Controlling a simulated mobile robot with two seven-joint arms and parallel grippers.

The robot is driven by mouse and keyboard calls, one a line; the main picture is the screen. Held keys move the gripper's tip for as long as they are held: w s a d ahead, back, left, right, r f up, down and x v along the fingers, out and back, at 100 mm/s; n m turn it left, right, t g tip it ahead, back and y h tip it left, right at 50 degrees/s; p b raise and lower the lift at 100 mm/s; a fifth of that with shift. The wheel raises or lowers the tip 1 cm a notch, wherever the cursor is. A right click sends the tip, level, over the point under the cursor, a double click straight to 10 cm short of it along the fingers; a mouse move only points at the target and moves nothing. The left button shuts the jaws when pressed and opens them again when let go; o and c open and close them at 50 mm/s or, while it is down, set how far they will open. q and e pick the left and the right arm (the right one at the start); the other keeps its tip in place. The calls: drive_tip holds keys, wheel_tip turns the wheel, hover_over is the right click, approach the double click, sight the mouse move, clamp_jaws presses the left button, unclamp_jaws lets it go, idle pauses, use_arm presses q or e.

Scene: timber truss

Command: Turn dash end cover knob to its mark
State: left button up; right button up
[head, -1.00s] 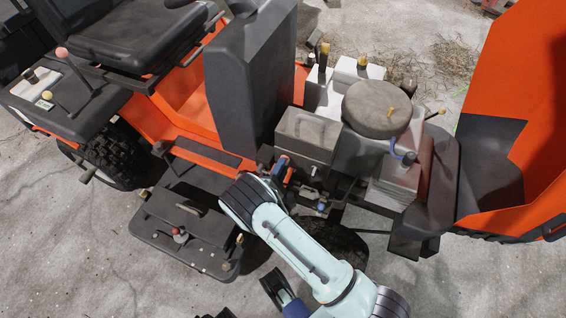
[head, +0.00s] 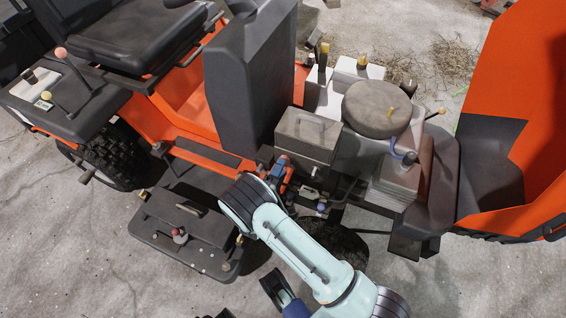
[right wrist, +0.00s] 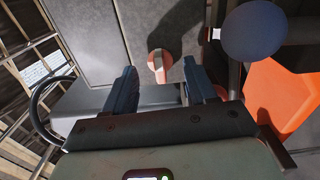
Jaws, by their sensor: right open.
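The knob (right wrist: 157,66) shows in the right wrist view, pale on top with orange-red sides. It stands out from a dark grey panel (right wrist: 149,22) and casts a shadow to its right. My right gripper (right wrist: 160,80) is open, with one blue-black finger on each side of the knob in the picture. Gaps show between the knob and both fingers, and I see no contact. In the head view my right gripper (head: 279,168) is beside the machine's front, below the tall dark dash housing (head: 249,80); the knob is hidden there. I cannot make out a mark.
A grey box (head: 307,133) and a round dark canister (head: 377,108) stand right of the gripper. A dark step platform (head: 180,230) lies at lower left.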

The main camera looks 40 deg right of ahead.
drive_tip(key=shift+v, duration=2.45)
